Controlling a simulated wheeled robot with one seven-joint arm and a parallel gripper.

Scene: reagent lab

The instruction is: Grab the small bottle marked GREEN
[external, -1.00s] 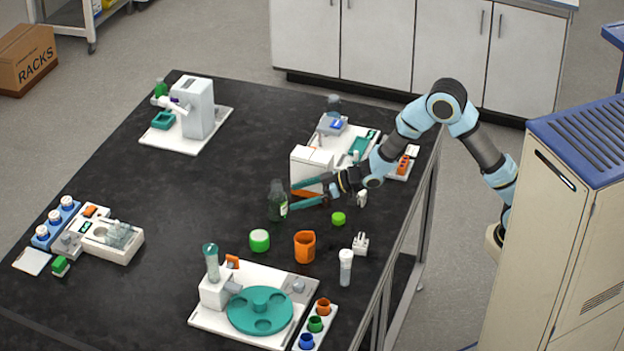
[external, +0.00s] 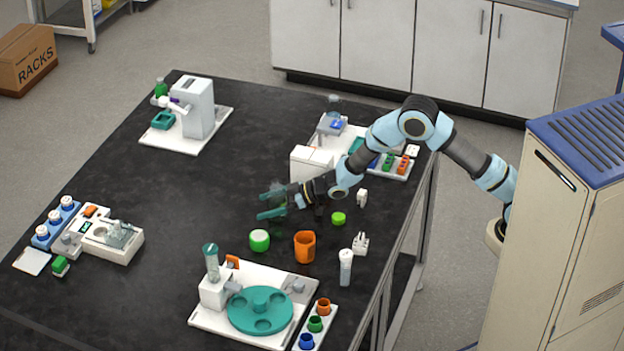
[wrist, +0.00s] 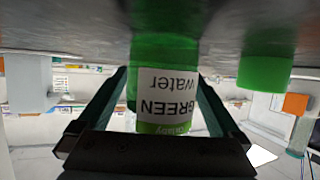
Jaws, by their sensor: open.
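The small bottle marked GREEN shows close up in the wrist view (wrist: 165,100), upside down in that picture, with a white label reading "GREEN water" and green liquid. My gripper (external: 266,205) is open, with its teal fingers on either side of the bottle. The wrist view shows a finger to the left and a finger to the right of the label. I cannot tell whether either finger touches the glass. In the external view my gripper hides most of the bottle.
A small green lid (external: 338,218) lies near my wrist. A white device (external: 311,163) stands behind.

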